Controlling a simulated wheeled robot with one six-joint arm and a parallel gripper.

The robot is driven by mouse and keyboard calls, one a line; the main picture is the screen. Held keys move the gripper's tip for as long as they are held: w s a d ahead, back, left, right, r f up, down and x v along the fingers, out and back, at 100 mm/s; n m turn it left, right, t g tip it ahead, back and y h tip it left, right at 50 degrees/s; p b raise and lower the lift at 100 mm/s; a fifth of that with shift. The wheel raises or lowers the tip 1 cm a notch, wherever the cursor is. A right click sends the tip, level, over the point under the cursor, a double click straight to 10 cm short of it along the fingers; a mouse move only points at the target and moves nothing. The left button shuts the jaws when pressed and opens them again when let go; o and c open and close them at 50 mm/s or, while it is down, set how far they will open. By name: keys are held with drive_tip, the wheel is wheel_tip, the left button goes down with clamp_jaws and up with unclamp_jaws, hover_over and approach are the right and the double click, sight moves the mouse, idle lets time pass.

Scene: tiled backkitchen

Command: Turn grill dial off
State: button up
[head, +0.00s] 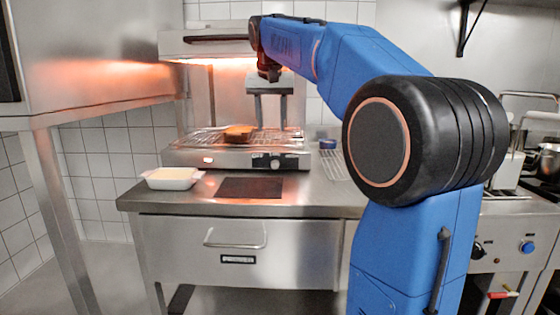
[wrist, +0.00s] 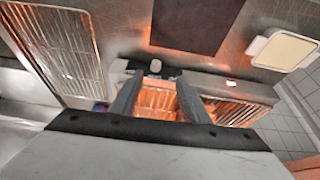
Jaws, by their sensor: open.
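The grill (head: 235,157) stands on the steel counter, with an orange glow under its hood and a browned piece of food (head: 239,132) on its wire rack. Its dial (head: 275,163) is a small knob on the right part of the front panel; a pale knob also shows in the wrist view (wrist: 155,67). The dial's exact setting is too small to read. My gripper (head: 270,122) is open and empty, pointing down over the right part of the rack, above and apart from the dial. In the wrist view its two fingers (wrist: 157,92) frame the glowing rack.
A white tub (head: 172,178) and a dark mat (head: 250,187) lie on the counter in front of the grill. A wire rack (head: 337,167) and a blue round item (head: 327,144) are to its right. The glowing hood (head: 205,42) overhangs the rack beside my gripper.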

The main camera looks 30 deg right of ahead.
drive_tip(key=w+d, duration=0.1)
drive_tip(key=d, duration=0.1)
approach(275, 163)
drive_tip(key=x, duration=0.9)
drive_tip(key=shift+c, duration=0.3)
drive_tip(key=shift+r, duration=0.1)
drive_tip(key=c, duration=1)
